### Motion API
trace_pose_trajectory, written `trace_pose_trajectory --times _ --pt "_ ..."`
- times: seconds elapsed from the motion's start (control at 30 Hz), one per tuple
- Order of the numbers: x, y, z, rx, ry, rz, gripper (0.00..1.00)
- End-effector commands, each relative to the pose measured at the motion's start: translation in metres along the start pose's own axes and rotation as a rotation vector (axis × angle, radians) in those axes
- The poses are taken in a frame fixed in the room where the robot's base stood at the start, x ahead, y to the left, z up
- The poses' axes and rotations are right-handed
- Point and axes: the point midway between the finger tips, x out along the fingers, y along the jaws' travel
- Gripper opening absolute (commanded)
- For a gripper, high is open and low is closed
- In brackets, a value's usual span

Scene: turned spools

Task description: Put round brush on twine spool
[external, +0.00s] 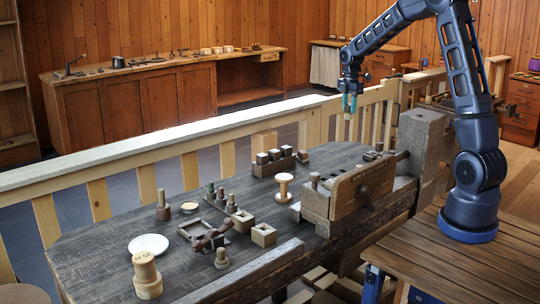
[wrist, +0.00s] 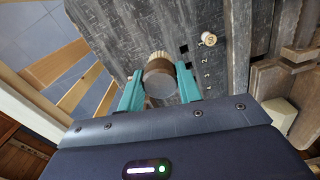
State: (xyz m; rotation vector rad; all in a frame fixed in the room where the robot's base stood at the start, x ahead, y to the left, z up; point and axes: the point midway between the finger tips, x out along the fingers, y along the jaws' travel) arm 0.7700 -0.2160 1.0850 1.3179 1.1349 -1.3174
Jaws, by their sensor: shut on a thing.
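My gripper (external: 349,103) is raised above the back right part of the workbench, with its teal fingers pointing down. In the wrist view my gripper (wrist: 160,95) is shut on the round brush (wrist: 159,72), a short brown cylinder with pale bristles on its far side. The brush is too small to make out clearly in the external view. A pale flanged spool (external: 284,187), which looks like the twine spool, stands upright on the bench, below and left of my gripper.
A wooden vise (external: 345,195) stands right of the spool, and a block holder (external: 273,168) stands behind it. Small blocks, pegs and a white dish (external: 149,244) occupy the bench's left and front. A railing (external: 210,135) runs behind the bench.

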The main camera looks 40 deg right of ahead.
Motion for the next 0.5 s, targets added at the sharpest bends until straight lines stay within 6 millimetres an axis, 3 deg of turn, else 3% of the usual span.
trace_pose_trajectory --times 0.3,0.37,0.5 --pt "-0.005 0.002 -0.004 -0.007 0.0 -0.001 0.13" --pt "-0.005 0.006 -0.011 -0.019 0.0 0.0 0.13" --pt "-0.007 0.025 -0.043 -0.075 0.001 0.001 0.13"
